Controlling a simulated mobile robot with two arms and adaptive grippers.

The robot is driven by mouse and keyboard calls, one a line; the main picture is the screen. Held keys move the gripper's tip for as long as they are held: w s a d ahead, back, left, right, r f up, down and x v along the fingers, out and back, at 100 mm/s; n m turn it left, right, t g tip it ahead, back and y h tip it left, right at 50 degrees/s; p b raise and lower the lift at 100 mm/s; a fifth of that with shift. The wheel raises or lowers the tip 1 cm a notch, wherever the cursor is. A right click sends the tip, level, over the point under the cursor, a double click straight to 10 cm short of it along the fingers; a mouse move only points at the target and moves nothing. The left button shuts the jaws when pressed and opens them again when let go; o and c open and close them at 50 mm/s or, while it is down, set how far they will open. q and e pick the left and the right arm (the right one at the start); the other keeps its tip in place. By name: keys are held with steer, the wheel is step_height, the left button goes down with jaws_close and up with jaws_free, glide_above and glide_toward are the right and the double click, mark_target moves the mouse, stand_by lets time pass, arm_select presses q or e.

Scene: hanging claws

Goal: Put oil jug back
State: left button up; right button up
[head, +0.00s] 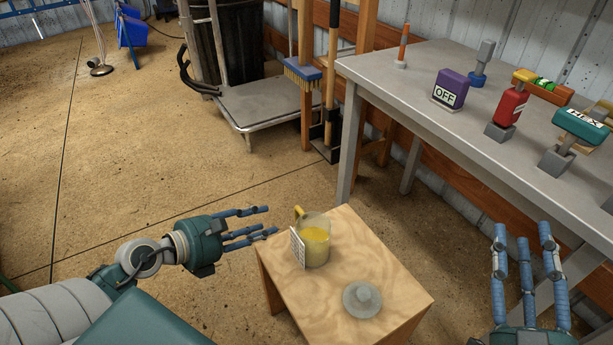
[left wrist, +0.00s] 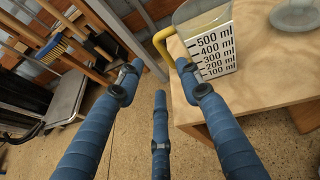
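The oil jug (head: 317,243) is a clear measuring jug with yellow liquid and a yellow handle. It stands upright on the small wooden table (head: 390,265), near its far left edge. In the left wrist view the jug (left wrist: 207,50) shows a white ml scale, and its yellow handle (left wrist: 161,44) lies just beyond the fingertips. My left gripper (head: 268,222) is open and empty just left of the jug, fingers pointing toward it with a small gap. My right gripper (head: 523,245) is open and empty at the lower right, away from the jug.
A grey round lid-like piece (head: 362,299) lies on the wooden table near the jug. A grey workbench (head: 405,90) at the right holds a purple OFF box (head: 450,89), a red tool (head: 510,107) and a green tool (head: 580,126). The floor at left is largely clear.

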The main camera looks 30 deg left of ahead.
arm_select(q)
steer(key=w+d+r+m+t, duration=0.1)
steer(key=d+r+m+t, duration=0.2)
steer(key=d+r+m, duration=0.7)
steer(key=w+d+r+m+t, duration=0.2)
steer(key=d+r+m, duration=0.7)
steer(key=m, duration=1.6)
steer(key=d+t, duration=0.2)
steer(key=d, duration=0.2)
steer(key=shift+w+r+t+h, duration=0.15)
steer(key=shift+r+t+h, duration=0.15)
steer(key=shift+r, duration=0.1)
